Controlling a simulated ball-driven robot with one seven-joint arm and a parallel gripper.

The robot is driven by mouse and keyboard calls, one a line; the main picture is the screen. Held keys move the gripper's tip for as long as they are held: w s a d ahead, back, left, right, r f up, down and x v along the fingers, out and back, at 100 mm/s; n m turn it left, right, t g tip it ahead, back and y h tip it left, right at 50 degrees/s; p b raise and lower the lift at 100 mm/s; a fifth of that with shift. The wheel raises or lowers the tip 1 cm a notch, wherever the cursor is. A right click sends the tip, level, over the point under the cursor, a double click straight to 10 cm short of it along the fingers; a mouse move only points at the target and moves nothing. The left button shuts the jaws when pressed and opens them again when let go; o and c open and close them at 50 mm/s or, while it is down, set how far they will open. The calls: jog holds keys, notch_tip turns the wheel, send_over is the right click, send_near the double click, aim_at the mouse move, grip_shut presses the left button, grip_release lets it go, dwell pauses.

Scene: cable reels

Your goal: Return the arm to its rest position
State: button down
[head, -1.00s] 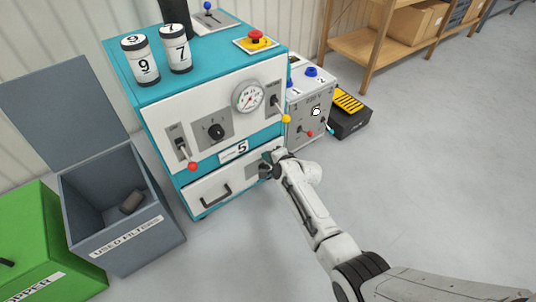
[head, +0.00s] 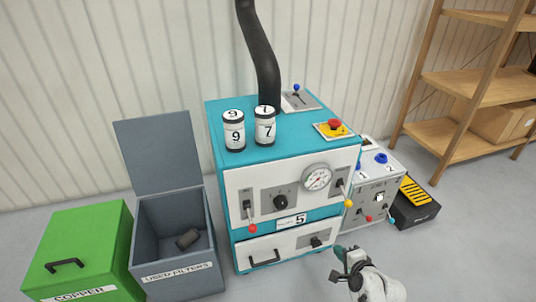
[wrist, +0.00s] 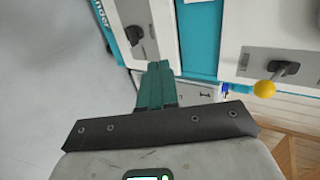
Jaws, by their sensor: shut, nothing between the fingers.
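My gripper (head: 341,262) is at the bottom of the head view, low in front of the right side of the teal and white machine (head: 285,155). In the wrist view its teal fingers (wrist: 156,88) are together with nothing between them. The front of the machine shows beyond them, with a yellow-knobbed lever (wrist: 265,89) at the right. Most of my arm is below the head view's edge; only its white end part shows. I cannot tell from these frames how far the fingers stand from the machine's front.
Two canisters marked 9 (head: 234,131) and 7 (head: 265,126) stand on the machine. A grey open bin (head: 178,276) and a green box (head: 75,250) are at left. A grey control box (head: 373,200) and a wooden shelf (head: 445,137) are at right. Floor is clear at lower right.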

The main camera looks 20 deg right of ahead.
jog(key=s+a+r+n+g+y, duration=0.1)
jog(key=s+a+n+g, duration=0.3)
jog(key=s, duration=0.4)
jog(key=s+a+n+g+y, duration=0.1)
jog(key=s+a+n+g, duration=0.1)
jog(key=s+a+n, duration=0.4)
jog(key=s+r+n+g+h, duration=0.1)
jog(key=s+r+n+g, duration=0.2)
jog(key=s, duration=0.6)
jog(key=s+r+n+g+h, duration=0.15)
jog(key=s+r+n, duration=0.25)
jog(key=s, duration=0.4)
notch_tip(320, 180, up, 30)
jog(key=s+d+p, duration=0.1)
jog(key=p, duration=2.9)
jog(key=shift+n, duration=0.3)
